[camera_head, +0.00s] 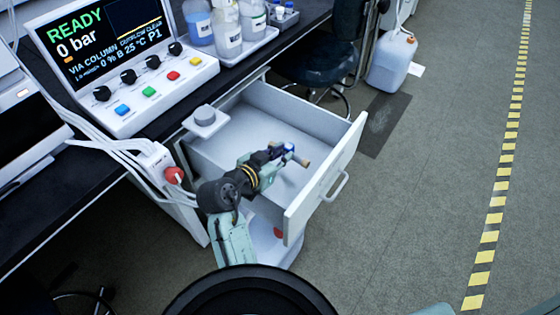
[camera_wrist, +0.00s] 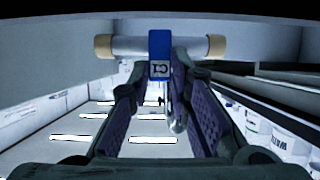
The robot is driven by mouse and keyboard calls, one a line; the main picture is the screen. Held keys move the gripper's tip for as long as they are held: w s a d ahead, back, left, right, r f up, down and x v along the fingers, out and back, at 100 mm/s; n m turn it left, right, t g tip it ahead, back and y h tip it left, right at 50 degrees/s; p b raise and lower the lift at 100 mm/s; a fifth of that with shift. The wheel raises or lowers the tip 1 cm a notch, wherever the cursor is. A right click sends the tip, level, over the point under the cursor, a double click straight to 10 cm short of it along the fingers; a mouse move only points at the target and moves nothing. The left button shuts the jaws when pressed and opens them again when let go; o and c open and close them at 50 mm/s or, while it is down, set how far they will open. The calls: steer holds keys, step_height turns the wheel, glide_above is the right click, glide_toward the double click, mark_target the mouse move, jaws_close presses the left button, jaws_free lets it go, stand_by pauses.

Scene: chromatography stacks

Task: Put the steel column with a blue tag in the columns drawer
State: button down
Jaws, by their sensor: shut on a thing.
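The steel column (camera_wrist: 190,46) is a short silver tube with tan end caps. A blue tag (camera_wrist: 160,52) is wrapped around its middle. My gripper (camera_wrist: 159,72) is shut on it at the tag, and the column lies crosswise at the fingertips. In the head view, the blue tag (camera_head: 290,149) and a tan cap (camera_head: 304,161) show at the end of my gripper (camera_head: 281,152). The open white drawer (camera_head: 325,182) is below it. The column appears over the drawer's interior; its exact height above the floor is unclear. My arm hides part of the drawer.
A control unit with a READY screen (camera_head: 100,38) stands on the dark bench. A red knob (camera_head: 174,174) is left of the drawer. A dark chair (camera_head: 318,60) stands behind the drawer. Floor to the right is clear.

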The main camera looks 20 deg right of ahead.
step_height(320, 180, down, 4)
steer(key=shift+r, duration=0.25)
steer(key=shift+s+f+b, duration=0.1)
steer(key=shift+f+b, duration=0.4)
steer(key=shift+f, duration=0.2)
steer(key=c, duration=1.5)
jaws_free()
steer(key=shift+f, duration=0.2)
steer(key=v, duration=0.6)
steer(key=r+v, duration=0.1)
steer(key=v, duration=0.5)
steer(key=shift+r, duration=0.35)
